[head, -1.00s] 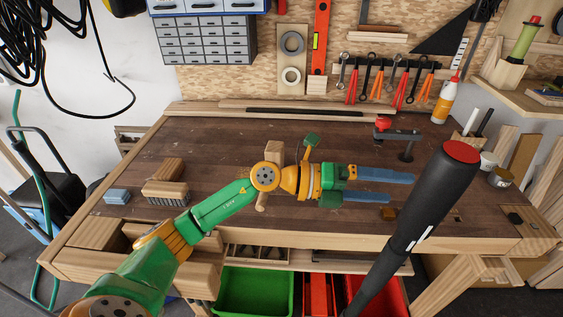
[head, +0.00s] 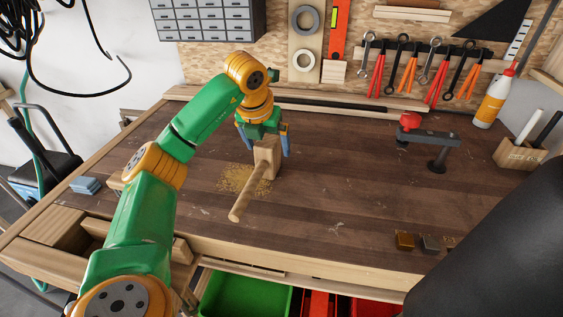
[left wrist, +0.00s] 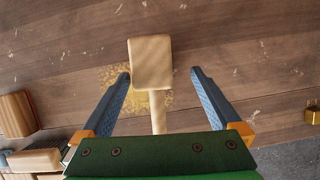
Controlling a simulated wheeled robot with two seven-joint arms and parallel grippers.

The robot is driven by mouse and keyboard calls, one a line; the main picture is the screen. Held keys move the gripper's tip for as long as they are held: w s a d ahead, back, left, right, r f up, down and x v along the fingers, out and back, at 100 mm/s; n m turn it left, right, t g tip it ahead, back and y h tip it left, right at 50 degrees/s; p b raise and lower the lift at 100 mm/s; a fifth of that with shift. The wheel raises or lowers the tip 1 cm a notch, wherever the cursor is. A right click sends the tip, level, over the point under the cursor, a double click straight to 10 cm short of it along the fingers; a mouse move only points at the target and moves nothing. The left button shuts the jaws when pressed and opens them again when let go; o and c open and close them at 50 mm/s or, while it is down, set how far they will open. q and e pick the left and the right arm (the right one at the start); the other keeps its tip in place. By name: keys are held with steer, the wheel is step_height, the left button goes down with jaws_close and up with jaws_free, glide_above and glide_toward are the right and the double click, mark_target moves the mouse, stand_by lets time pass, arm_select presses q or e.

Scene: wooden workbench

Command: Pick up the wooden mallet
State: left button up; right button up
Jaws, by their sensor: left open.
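The wooden mallet (head: 267,157) lies on the bench left of the middle, with its pale block head toward the back and its handle pointing to the front edge. My left gripper (head: 264,149) is at the mallet's head, pointing down, with its blue fingers apart. In the left wrist view the mallet's head (left wrist: 151,62) shows between and slightly beyond the open fingertips (left wrist: 160,76). The handle runs back toward the palm, whose edge hides its far end. There is a visible gap on both sides, and neither finger touches the mallet. My right gripper is not in view.
Sawdust (head: 238,179) is scattered beside the mallet. A wooden brush (left wrist: 35,160) and a wooden block (left wrist: 16,114) lie left in the wrist view. A red-knobbed clamp (head: 427,136) stands at the right, small blocks (head: 405,241) at the front edge.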

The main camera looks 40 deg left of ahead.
mark_target(266, 159)
arm_select(q)
steer(key=f, duration=0.2)
steer(key=a+f+p, duration=0.1)
steer(key=f, duration=0.2)
steer(key=shift+w+a+f, duration=0.1)
steer(key=shift+w+a, duration=0.1)
steer(key=shift+w+f, duration=0.2)
steer(key=shift+w, duration=0.1)
steer(key=shift+s+r, duration=0.1)
steer(key=shift+s, duration=0.05)
steer(key=c, duration=0.6)
jaws_close()
